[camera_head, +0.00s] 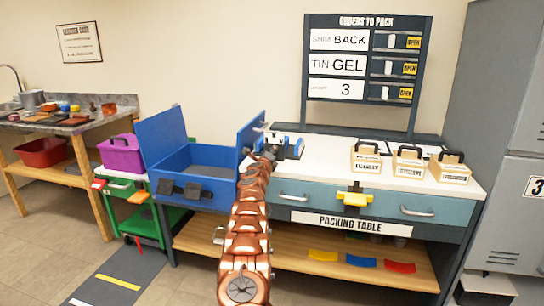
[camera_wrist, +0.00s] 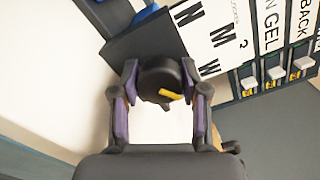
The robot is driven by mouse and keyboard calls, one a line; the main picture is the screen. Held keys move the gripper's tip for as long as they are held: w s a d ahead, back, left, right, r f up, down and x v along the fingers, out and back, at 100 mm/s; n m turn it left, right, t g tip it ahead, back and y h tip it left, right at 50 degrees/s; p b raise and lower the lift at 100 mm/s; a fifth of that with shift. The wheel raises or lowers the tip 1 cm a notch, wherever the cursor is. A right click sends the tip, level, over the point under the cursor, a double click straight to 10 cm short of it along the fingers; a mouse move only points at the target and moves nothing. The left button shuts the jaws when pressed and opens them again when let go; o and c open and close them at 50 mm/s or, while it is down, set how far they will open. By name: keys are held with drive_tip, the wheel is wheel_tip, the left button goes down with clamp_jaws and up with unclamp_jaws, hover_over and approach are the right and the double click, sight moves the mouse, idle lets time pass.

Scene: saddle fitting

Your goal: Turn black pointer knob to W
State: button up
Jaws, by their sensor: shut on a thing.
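In the wrist view the black pointer knob (camera_wrist: 155,78) sits between the two purple-padded fingers of my gripper (camera_wrist: 160,88), which are closed on its sides. A yellow mark (camera_wrist: 172,94) on the knob points toward the right of the picture, slightly down. A white letter plate (camera_wrist: 208,38) lies above and right of the knob, with N, M and W readable; W is the letter nearest the knob. In the head view my arm reaches to the left end of the packing table, and the knob is hidden there.
A blue open box (camera_head: 195,165) stands close left of my arm. The white-topped packing table (camera_head: 325,160) carries several small labelled boxes (camera_head: 410,165) at right. An orders board (camera_head: 365,65) rises behind it. A green cart (camera_head: 145,215) with a purple bin (camera_head: 121,155) stands at left.

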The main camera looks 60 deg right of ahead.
drive_tip(key=shift+m, duration=0.5)
drive_tip(key=o, duration=1.1)
drive_tip(key=shift+o, duration=0.2)
drive_tip(key=shift+a, duration=0.1)
